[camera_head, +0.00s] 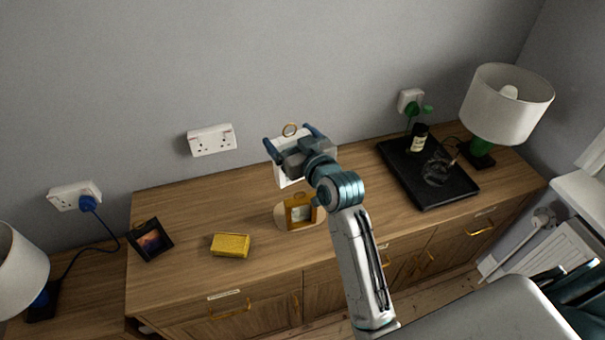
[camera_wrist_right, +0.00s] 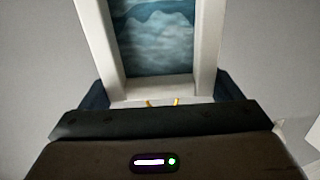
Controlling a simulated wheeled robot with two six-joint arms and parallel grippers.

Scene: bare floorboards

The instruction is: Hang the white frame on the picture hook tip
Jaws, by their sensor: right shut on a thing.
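The white frame (camera_head: 281,174) is held upright in front of the grey wall, above the sideboard top. My right gripper (camera_head: 294,144) is shut on it, with one dark blue finger on each side. The gripper and wrist cover much of the frame in the head view. In the right wrist view the frame (camera_wrist_right: 209,45) has a blue cloudy picture, and the fingers show at either side. A brass ring (camera_head: 289,129) shows just above the gripper; I cannot tell whether it belongs to the frame or the wall hook. My left gripper is out of view.
The wooden sideboard (camera_head: 190,205) carries a dark photo frame (camera_head: 150,240), a yellow box (camera_head: 231,245), a small wooden frame (camera_head: 300,212) and a black tray (camera_head: 425,185) with a bottle. A lamp (camera_head: 508,100) stands right. A double socket (camera_head: 211,140) is left of my gripper.

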